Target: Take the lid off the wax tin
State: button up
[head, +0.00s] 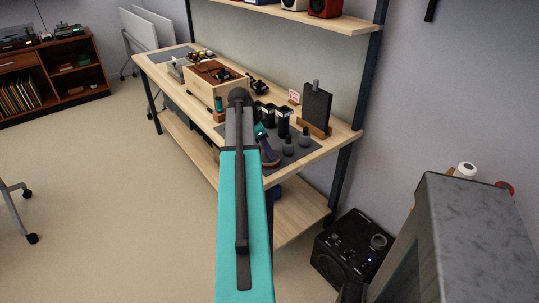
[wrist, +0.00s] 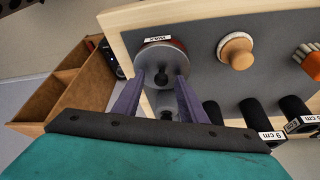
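The wax tin (wrist: 148,57) is round with a grey top and a dark red edge, beside a small white "WAX" label (wrist: 158,39) that appears upside down in the wrist view. A small dark knob (wrist: 162,79) shows on its grey lid (wrist: 172,60). My gripper (wrist: 163,77) is open, with its two purple fingers apart and their tips on either side of the knob. I cannot tell whether the fingers touch the lid.
A wooden box (wrist: 62,82) is at left. The workbench (head: 338,145) also holds a dark upright panel (head: 317,105).

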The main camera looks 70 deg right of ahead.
dwell(0.4)
grip_shut()
jog(key=shift+r, duration=0.2)
jog(key=shift+r+b, duration=0.5)
jog(key=shift+r, duration=1.15)
jog(key=w+a+r+b, duration=0.1)
jog(key=w+a+b, duration=0.1)
jog(key=w+a, duration=0.7)
jog(key=a, duration=0.3)
jog(key=shift+w+a+r, duration=0.15)
jog(key=shift+w+a, duration=0.15)
jog(key=shift+a, duration=0.1)
